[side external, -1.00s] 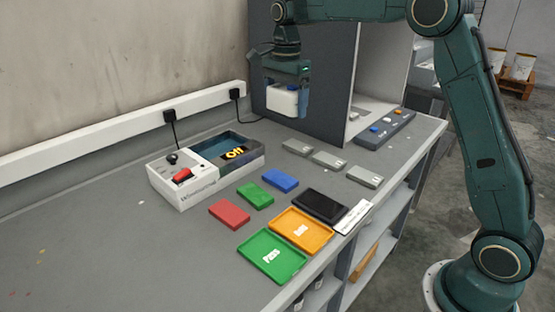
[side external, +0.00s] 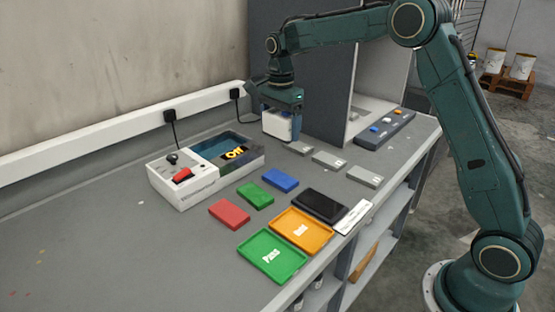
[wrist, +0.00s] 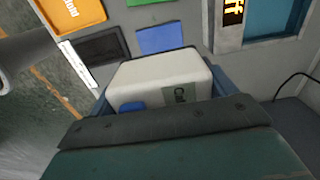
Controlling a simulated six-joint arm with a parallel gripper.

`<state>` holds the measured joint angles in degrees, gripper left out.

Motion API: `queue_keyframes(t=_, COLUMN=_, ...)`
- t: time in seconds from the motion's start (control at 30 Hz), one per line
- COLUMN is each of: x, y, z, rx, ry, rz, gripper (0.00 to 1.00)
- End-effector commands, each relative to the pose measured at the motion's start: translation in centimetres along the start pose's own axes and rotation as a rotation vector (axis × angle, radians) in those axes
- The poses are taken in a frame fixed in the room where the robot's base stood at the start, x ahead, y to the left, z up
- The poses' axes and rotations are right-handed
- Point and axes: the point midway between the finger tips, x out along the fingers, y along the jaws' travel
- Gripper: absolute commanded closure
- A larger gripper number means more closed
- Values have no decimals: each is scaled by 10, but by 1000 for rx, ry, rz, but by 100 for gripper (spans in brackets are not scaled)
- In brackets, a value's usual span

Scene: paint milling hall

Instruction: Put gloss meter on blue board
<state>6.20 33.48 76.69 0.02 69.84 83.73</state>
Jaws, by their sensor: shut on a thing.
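The gloss meter, a white box (side external: 274,124) with a blue button and a dark-lettered label, is held in my gripper (side external: 281,126). It also shows in the wrist view (wrist: 165,75), with my gripper (wrist: 158,90) shut on its two sides. The blue board (side external: 281,180) is a flat slab on the bench, nearer the camera than the meter and below it. In the wrist view the blue board (wrist: 160,38) lies just beyond the meter's far edge, partly hidden. The meter appears above the bench; its underside is hidden.
Red (side external: 229,214) and green (side external: 255,195) boards lie beside the blue one. A white tester box (side external: 183,196), a black pad (side external: 319,204), orange (side external: 301,231) and green (side external: 271,257) trays, and grey blocks (side external: 329,161) surround them. A dark partition (side external: 325,80) stands behind.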

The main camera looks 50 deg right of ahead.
Motion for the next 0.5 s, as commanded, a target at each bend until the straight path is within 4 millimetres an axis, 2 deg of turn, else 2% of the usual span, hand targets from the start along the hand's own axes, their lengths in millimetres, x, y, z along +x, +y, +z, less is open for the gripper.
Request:
queue_keyframes(t=0.3, x=60, y=0, z=0, rx=0, ry=0, rz=2, gripper=52)
queue_keyframes(t=0.5, x=84, y=0, z=0, rx=0, ry=0, rz=0, gripper=52)
